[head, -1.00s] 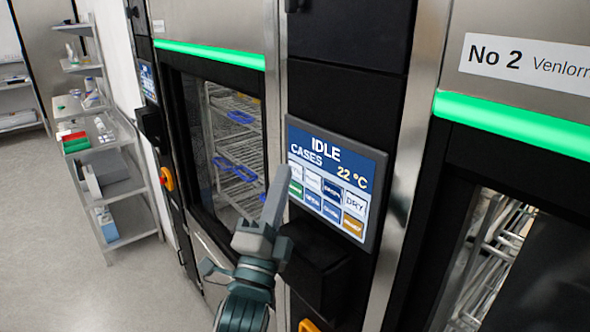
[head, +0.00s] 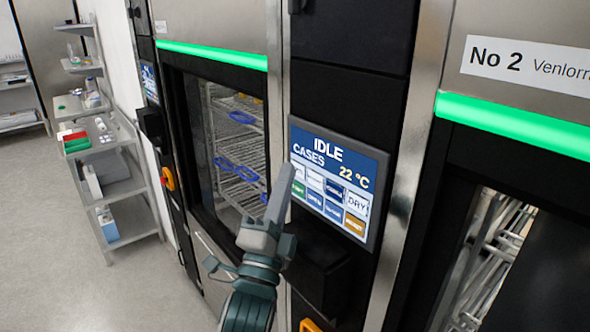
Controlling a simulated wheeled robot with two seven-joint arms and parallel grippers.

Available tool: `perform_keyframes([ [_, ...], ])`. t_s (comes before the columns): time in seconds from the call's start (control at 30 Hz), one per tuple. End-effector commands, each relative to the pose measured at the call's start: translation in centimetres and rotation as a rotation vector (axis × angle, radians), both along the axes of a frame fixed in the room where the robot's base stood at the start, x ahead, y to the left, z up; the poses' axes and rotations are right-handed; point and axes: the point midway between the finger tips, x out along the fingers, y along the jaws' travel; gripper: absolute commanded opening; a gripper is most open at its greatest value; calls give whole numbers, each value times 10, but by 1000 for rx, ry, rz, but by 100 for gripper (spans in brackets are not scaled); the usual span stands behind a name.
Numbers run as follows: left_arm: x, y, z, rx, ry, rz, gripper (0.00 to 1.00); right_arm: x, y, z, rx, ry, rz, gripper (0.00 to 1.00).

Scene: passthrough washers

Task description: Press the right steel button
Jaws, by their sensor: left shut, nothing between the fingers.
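The control panel (head: 336,180) is a grey-framed screen on the black column between two washer doors. It reads "IDLE", "CASES" and "22 °C" above two rows of coloured tiles. The lower row has a green tile at left, two steel-blue tiles in the middle, and an orange tile at right. The right steel-blue button (head: 333,213) is next to the orange tile. My left gripper (head: 284,185) is shut and empty, its tip by the panel's left edge, left of and above that button. Whether it touches the screen cannot be told. My right gripper is out of view.
A black box-like housing (head: 322,262) juts out below the panel. A glass washer door (head: 215,150) with racks behind it is at left. The "No 2" washer (head: 520,130) with a green light bar is at right. A shelf cart (head: 120,185) stands at far left.

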Motion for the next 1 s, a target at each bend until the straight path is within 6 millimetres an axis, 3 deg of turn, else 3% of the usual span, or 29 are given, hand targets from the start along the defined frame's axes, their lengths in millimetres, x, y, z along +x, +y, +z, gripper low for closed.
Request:
perform_keyframes([
  [0.63, 2, -4, -5, 3, 10, -6, 0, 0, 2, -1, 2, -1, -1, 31],
  [1.0, -3, 4, -11, 6, 16, -4, 0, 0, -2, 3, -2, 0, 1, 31],
])
